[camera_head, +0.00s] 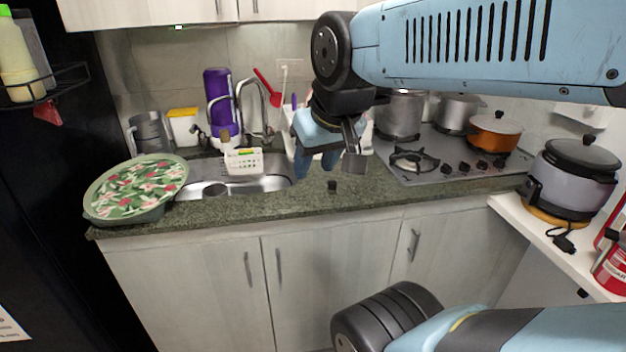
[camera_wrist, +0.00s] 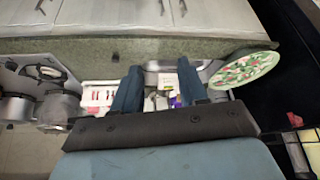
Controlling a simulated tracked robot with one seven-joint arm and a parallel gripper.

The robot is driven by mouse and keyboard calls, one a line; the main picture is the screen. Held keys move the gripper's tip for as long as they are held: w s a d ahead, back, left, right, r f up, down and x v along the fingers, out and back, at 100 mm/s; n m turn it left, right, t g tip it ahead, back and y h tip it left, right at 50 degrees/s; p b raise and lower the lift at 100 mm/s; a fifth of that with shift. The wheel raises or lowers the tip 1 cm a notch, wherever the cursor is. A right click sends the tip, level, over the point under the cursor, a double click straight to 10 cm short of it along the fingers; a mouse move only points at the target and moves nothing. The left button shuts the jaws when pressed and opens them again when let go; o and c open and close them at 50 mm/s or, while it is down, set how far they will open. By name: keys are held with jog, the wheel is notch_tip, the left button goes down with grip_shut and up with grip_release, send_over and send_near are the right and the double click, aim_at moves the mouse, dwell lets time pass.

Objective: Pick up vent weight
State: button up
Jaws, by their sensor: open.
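The vent weight looks to be the small dark cylinder (camera_head: 332,185) standing on the green stone counter near its front edge, right of the sink, in the head view. My gripper (camera_head: 315,168) hangs over the counter with its blue fingers pointing down, just above and left of the small cylinder, not around it. In the wrist view my gripper (camera_wrist: 158,75) shows two blue fingers spread apart with nothing held between them.
The sink (camera_head: 270,185) with a white basket (camera_head: 243,161) lies to the left, beside a round floral tray (camera_head: 135,187). The stove (camera_head: 455,160) with pots is to the right. A cooker (camera_head: 572,178) stands on a white side shelf. The counter around the cylinder is clear.

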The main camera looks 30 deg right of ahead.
jog(key=shift+o, duration=0.3)
jog(key=shift+o, duration=0.8)
jog(key=shift+w, duration=0.15)
jog(key=shift+o, duration=0.5)
jog(key=shift+w+d, duration=0.2)
jog(key=shift+w, duration=0.1)
jog(key=m+g, duration=0.2)
send_over(332, 181)
jog(key=s+a, duration=0.1)
jog(key=s, duration=0.3)
notch_tip(332, 181, down, 11)
jog(key=shift+h, duration=0.4)
jog(key=x, duration=0.8)
jog(key=shift+w, duration=0.1)
jog(key=shift+x, duration=2.6)
